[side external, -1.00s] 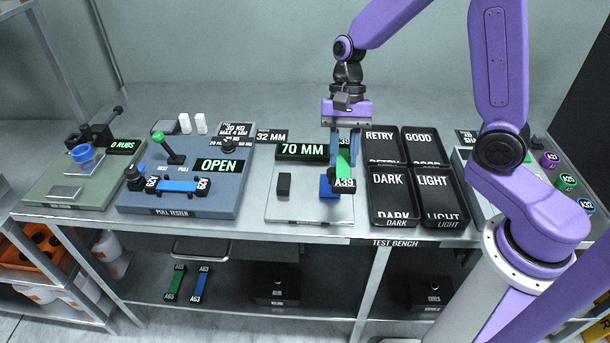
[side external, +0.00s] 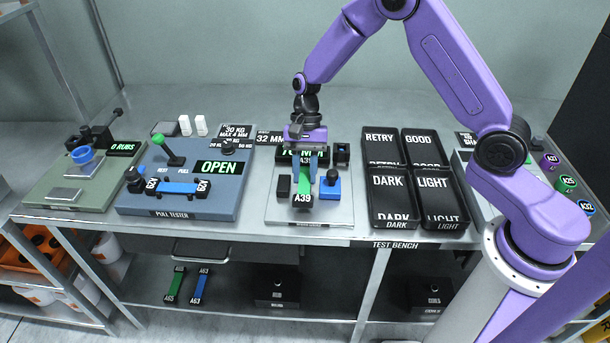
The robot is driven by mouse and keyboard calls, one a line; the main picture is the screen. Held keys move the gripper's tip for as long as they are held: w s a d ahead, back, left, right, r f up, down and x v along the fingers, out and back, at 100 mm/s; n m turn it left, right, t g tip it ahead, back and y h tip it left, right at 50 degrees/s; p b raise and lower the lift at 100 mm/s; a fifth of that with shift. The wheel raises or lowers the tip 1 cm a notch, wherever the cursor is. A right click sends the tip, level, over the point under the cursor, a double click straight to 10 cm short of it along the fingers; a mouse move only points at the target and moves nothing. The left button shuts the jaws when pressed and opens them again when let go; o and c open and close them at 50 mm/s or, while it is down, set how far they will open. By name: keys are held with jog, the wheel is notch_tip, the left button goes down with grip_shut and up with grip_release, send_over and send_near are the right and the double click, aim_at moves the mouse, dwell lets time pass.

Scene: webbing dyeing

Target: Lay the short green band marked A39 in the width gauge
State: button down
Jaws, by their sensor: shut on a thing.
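The short green band marked A39 (side external: 304,186) is held in my gripper (side external: 310,172), which is shut on it. Its A39 label faces the front, and another label shows at its far end. The width gauge (side external: 344,215) is a pale plate with a black block (side external: 283,186) on the left and a blue block (side external: 330,188) on the right. The band is between these two blocks in the picture, over the plate. I cannot tell whether it touches the plate. The gauge's display (side external: 290,153) is partly hidden by my gripper.
Black trays marked RETRY, GOOD, DARK (side external: 391,171) and LIGHT stand right of the gauge. The blue pull tester (side external: 228,197), reading OPEN and bearing a blue band, stands to its left. A green (side external: 175,283) and a blue band lie on the lower shelf.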

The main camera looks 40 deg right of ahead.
jog(key=shift+f, duration=0.75)
jog(key=shift+f, duration=0.1)
jog(key=c, duration=1.1)
grip_release()
jog(key=v, duration=1.2)
